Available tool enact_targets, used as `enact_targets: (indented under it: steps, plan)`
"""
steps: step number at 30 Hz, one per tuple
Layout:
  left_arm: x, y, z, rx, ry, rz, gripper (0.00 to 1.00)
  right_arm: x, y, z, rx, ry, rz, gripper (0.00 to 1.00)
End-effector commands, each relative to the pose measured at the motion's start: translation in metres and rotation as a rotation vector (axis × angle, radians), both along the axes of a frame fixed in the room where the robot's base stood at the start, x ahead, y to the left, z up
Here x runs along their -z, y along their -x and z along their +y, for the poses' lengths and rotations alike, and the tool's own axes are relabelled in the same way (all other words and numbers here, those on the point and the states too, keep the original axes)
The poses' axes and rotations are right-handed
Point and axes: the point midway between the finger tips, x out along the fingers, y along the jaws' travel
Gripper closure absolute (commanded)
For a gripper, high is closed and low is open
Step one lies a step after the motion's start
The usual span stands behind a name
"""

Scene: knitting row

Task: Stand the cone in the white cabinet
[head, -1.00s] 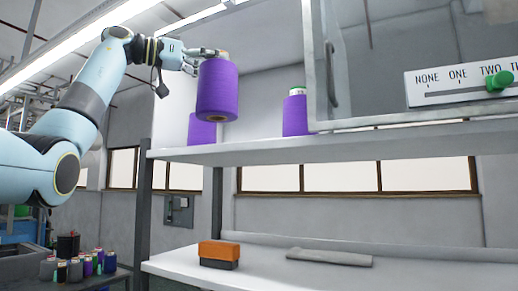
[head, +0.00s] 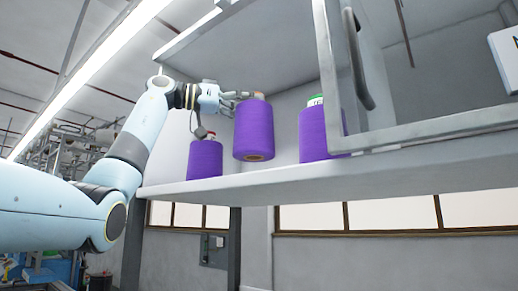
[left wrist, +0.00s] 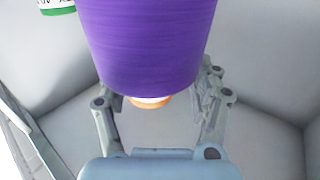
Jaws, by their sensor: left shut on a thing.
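A purple cone (head: 254,131) hangs from my left gripper (head: 240,98), which is shut on its narrow top. Its brown core end shows underneath, so it is raised clear of the shelf. The white cabinet (head: 172,193) is open at the front, and the held cone is at its opening, between two standing purple cones. In the left wrist view, the held cone (left wrist: 150,45) fills the upper middle, with its orange tip (left wrist: 150,102) between my fingers. My right gripper is not in view.
One purple cone (head: 205,159) stands on the shelf at the left. Another (head: 313,134), with a green and white top, stands at the right. A framed clear door with a grey handle (head: 358,60) is right of that. A white label panel (head: 507,60) is at the far right.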

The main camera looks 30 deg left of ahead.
Motion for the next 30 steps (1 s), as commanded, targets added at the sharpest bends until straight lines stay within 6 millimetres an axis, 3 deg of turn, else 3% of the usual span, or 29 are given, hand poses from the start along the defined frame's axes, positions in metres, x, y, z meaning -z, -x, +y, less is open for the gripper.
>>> enact_targets:
  steps: [3, 6, 12, 16, 23, 24, 28, 30]
  plan:
    - [0.016, 0.000, 0.000, 0.000, 0.000, 0.000, 0.92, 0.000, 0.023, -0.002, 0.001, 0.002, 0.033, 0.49]
    - [0.026, 0.000, 0.000, 0.001, 0.000, 0.001, 0.92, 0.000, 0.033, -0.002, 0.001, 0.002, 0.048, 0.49]
    - [0.055, 0.000, 0.000, 0.000, 0.000, 0.001, 0.92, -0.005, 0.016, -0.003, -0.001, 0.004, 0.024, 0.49]
    - [0.060, 0.000, -0.001, 0.002, 0.002, -0.002, 0.92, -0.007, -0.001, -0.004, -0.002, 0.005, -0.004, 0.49]
    - [0.061, 0.000, -0.001, 0.002, 0.001, -0.002, 0.92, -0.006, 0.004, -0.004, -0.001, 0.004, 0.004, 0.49]
    - [0.061, 0.000, -0.001, 0.002, 0.001, 0.000, 0.30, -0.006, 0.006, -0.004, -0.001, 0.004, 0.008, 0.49]
    - [0.061, 0.000, -0.001, 0.002, 0.001, 0.000, 0.12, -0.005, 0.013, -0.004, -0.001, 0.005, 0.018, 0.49]
    - [0.061, 0.000, -0.001, 0.002, 0.001, 0.000, 0.11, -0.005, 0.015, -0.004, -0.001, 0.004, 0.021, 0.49]
